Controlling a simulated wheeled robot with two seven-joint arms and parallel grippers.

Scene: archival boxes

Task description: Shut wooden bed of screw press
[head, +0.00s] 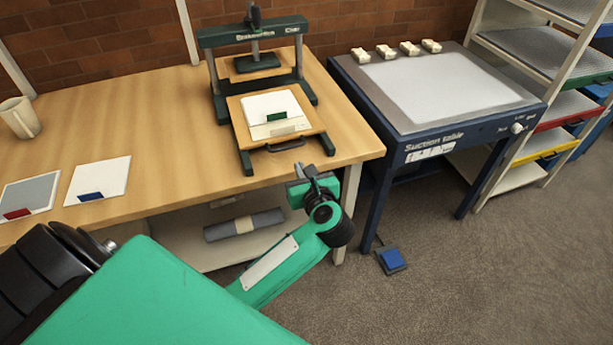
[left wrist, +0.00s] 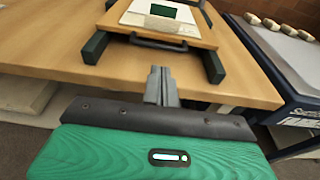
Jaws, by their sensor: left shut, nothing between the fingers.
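The screw press (head: 254,35) has a dark green frame and stands at the back of the wooden table. Its wooden bed (head: 258,144) is slid out toward the front edge, carrying a white folder with a green label (head: 277,116). A dark bar handle (head: 287,146) is on the bed's front edge; it also shows in the left wrist view (left wrist: 158,42). My left gripper (head: 302,170) is shut and empty, just in front of and below the handle, apart from it. Its fingers (left wrist: 160,80) point at the handle in the left wrist view. My right gripper is out of view.
A suction table (head: 420,135) with small pale blocks stands to the right. Two flat folders (head: 98,180) and a cup (head: 20,117) are on the table's left. A grey roll (head: 244,225) lies on the shelf below. A blue pedal (head: 391,260) is on the floor.

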